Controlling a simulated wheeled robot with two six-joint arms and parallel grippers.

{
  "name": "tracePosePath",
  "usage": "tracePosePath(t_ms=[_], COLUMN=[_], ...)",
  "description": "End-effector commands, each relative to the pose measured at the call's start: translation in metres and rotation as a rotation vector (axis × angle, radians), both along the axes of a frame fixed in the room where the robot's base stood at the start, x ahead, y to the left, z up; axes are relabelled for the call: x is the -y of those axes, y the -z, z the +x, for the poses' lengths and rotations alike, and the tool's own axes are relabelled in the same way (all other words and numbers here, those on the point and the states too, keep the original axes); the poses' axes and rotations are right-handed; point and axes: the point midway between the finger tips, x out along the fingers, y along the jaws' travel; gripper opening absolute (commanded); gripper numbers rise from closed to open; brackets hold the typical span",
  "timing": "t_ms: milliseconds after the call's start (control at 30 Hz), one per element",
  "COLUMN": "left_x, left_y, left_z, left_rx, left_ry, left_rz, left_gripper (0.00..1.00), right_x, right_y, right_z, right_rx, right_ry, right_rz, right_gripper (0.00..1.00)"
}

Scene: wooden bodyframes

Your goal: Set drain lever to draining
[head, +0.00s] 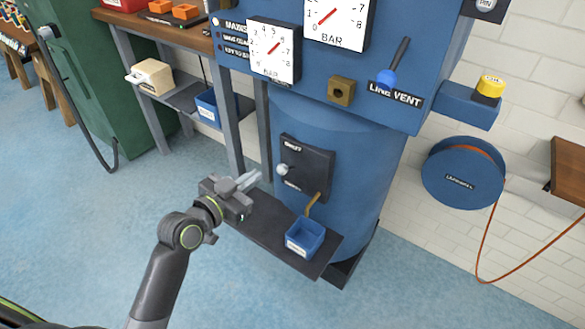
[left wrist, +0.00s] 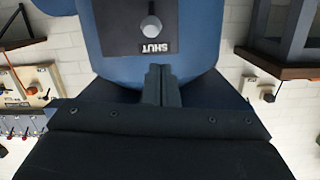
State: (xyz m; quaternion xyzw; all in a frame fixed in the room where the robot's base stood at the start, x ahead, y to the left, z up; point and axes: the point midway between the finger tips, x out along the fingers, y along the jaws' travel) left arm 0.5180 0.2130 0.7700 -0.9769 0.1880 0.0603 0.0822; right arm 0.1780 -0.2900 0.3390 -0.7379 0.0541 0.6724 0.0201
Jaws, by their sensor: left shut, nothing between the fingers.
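The drain lever shows as a pale round knob (head: 282,169) on a black plate (head: 318,166) on the front of the blue tank (head: 350,160). The plate has a small label near its top and another lower left, both too small to read in the head view. In the left wrist view the knob (left wrist: 151,25) stands close to an upside-down label reading SHUT (left wrist: 155,47). My left gripper (head: 253,180) is shut and empty, just left of the knob and apart from it. Its fingers (left wrist: 160,75) point towards the plate. My right gripper is not in view.
A brass spout (head: 313,203) sits below the plate, above a blue bin (head: 305,238) on a dark shelf (head: 262,228). Gauges (head: 273,50), a blue-knobbed line vent lever (head: 387,78) and a hose reel (head: 463,172) are nearby. Open floor lies left.

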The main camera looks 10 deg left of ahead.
Motion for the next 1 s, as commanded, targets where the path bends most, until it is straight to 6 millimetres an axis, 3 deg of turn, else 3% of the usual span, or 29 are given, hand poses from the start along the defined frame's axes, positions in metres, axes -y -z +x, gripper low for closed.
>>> tracePosePath(t_ms=[200,633,767,1000], left_x=[0.011,0.013,0.019,0.038], left_y=[-0.026,-0.028,-0.028,-0.023], left_z=[-0.008,-0.005,0.008,0.053], left_rx=[0.072,0.076,0.076,0.075], left_ry=[0.045,0.047,0.046,0.047], left_rz=[0.009,0.008,0.005,0.006], left_gripper=[0.0,0.0,0.0,0.0], right_x=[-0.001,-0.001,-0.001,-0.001], right_y=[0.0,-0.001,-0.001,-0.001], right_z=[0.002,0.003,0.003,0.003], right_rx=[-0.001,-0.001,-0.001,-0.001], right_ry=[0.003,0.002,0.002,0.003], right_rz=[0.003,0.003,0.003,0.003], right_gripper=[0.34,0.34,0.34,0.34])
